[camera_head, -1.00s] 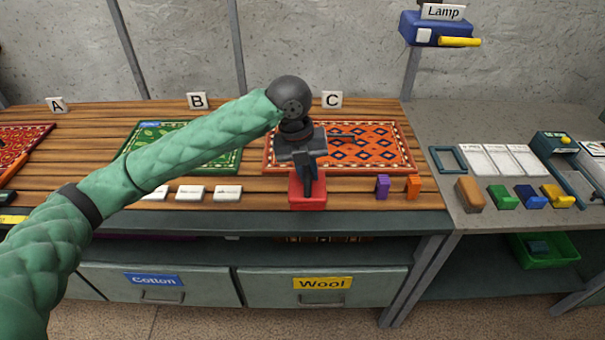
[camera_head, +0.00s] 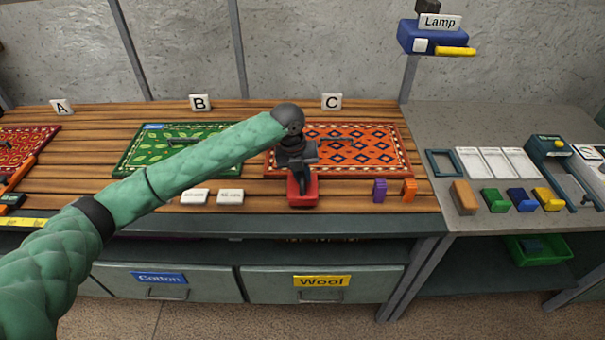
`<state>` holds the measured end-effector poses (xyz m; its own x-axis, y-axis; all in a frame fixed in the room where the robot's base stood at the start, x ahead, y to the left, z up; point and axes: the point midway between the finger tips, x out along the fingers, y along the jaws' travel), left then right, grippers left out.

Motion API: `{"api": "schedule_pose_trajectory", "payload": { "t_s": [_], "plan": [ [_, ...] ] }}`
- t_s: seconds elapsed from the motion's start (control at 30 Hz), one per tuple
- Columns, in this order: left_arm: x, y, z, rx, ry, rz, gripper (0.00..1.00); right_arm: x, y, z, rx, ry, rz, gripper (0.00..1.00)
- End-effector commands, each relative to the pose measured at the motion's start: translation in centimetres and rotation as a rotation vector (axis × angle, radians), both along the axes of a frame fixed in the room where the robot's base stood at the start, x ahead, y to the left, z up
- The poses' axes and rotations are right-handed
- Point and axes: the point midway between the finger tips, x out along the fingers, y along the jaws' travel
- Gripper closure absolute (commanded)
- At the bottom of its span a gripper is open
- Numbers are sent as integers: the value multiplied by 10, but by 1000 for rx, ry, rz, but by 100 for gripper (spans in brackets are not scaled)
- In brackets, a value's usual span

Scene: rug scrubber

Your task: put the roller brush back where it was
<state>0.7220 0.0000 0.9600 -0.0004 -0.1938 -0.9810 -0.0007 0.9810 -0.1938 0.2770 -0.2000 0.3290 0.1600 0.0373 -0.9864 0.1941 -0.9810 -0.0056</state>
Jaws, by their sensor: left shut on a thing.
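My left gripper (camera_head: 303,184) comes in from the left and points down at a red block-like thing (camera_head: 302,200) at the front edge of the slatted table. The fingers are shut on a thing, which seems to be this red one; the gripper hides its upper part. I cannot tell whether it is the roller brush, and no clear roller shape shows elsewhere. The red thing stands in front of the orange rug (camera_head: 385,150) under sign C. My right gripper is not in view.
A purple block (camera_head: 380,190) and an orange block (camera_head: 409,191) stand right of the red thing. White tags (camera_head: 230,197) lie to its left. A green rug (camera_head: 135,160) lies under sign B. The grey side table (camera_head: 450,120) holds several coloured blocks and white trays.

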Motion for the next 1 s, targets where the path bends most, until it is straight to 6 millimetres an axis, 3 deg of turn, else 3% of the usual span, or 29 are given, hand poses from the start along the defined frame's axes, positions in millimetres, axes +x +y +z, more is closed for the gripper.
{"api": "schedule_pose_trajectory", "payload": {
  "t_s": [0.23, 1.0],
  "plan": [
    [0, 0, -10, -1, 0, -1, 100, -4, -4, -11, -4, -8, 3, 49],
    [-1, 0, -26, 1, 3, -1, 100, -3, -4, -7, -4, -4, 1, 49]
  ]
}}
